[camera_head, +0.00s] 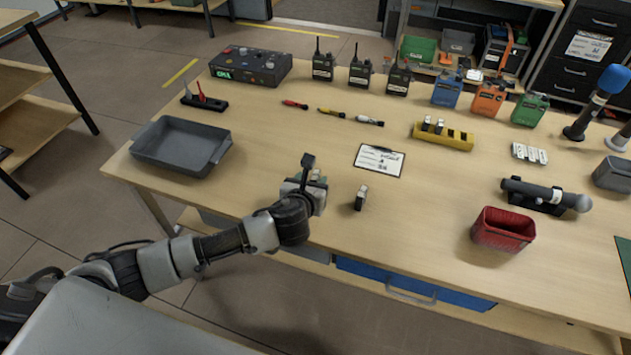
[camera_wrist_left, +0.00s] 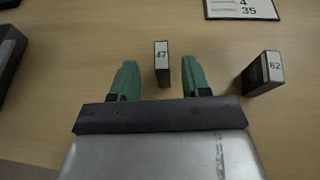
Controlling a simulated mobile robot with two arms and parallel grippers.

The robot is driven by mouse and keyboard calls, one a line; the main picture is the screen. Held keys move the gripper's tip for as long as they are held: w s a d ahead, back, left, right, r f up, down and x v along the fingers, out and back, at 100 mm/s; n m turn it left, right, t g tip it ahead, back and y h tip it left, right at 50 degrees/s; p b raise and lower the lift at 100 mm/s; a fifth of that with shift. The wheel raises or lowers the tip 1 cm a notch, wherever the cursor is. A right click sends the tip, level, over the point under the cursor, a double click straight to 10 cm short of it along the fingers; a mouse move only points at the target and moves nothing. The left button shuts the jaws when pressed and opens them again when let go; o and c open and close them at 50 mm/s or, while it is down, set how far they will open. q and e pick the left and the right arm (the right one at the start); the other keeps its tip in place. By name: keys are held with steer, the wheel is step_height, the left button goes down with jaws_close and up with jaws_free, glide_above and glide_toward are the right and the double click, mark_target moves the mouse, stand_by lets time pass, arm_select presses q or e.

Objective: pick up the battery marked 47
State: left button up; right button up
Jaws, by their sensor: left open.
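The battery marked 47 (camera_wrist_left: 161,65) is a small dark block with a pale label, standing upright on the table in the left wrist view. My left gripper (camera_wrist_left: 160,75) is open, with one green finger on each side of it. Gaps show between the battery and both fingers. In the head view my left gripper (camera_head: 312,182) is low over the table's front part and largely hides this battery. A second battery, marked 62 (camera_wrist_left: 263,73), stands to the right of the fingers; it also shows in the head view (camera_head: 361,198). My right gripper is not in view.
A clipboard sheet (camera_head: 380,160) lies just beyond the batteries. A grey tray (camera_head: 181,146) is at the left, a red bin (camera_head: 503,229) at the right, and a yellow holder (camera_head: 443,137) farther back. Radios and pens stand or lie toward the back. Bare tabletop surrounds the gripper.

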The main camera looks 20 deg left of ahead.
mark_target(316, 176)
arm_select(q)
steer(key=x, duration=0.5)
steer(key=shift+s+d+f, duration=0.1)
steer(key=shift+d+f, duration=0.05)
steer(key=shift+c, duration=0.5)
jaws_close()
